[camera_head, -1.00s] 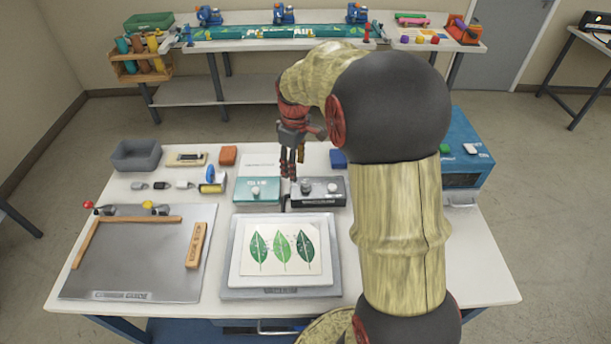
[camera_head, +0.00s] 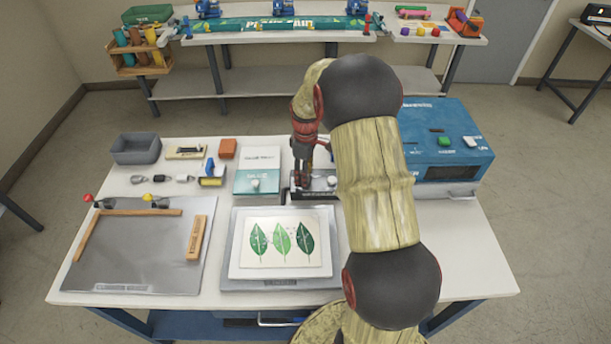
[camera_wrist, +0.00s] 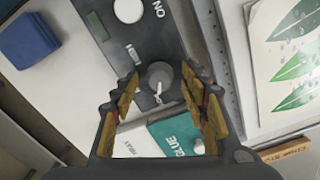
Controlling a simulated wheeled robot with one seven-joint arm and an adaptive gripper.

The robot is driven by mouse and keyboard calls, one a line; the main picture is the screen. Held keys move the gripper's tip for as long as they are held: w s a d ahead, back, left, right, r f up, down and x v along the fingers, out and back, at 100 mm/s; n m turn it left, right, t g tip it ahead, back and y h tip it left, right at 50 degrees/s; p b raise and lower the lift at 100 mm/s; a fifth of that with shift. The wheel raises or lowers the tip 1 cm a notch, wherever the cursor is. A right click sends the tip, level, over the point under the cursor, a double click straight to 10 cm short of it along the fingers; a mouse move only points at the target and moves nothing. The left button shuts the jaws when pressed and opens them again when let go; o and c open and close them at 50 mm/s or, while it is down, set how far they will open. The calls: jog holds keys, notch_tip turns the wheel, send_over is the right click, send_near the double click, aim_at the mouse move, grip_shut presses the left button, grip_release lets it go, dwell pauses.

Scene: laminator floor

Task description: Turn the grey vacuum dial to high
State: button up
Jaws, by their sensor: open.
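The grey vacuum dial (camera_wrist: 160,76) sits on a dark control box (camera_wrist: 150,45) in the wrist view, with a light pointer mark toward the bottom of that picture. My gripper (camera_wrist: 162,88) is open, its two fingers on either side of the dial. I cannot tell whether they touch it. A white knob (camera_wrist: 128,10) is on the same box. In the head view my gripper (camera_head: 301,184) points down over the left end of the control box (camera_head: 325,191) and hides the dial.
A teal glue box (camera_head: 255,184) stands left of the control box, and the leaf print on its tray (camera_head: 234,272) lies in front. A blue machine (camera_head: 440,165) is to the right. A blue block (camera_wrist: 28,40) shows in the wrist view.

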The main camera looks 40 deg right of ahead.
jog(key=shift+f, duration=0.1)
jog(key=shift+c, duration=1)
jog(key=c, duration=1)
jog(key=shift+o, duration=0.2)
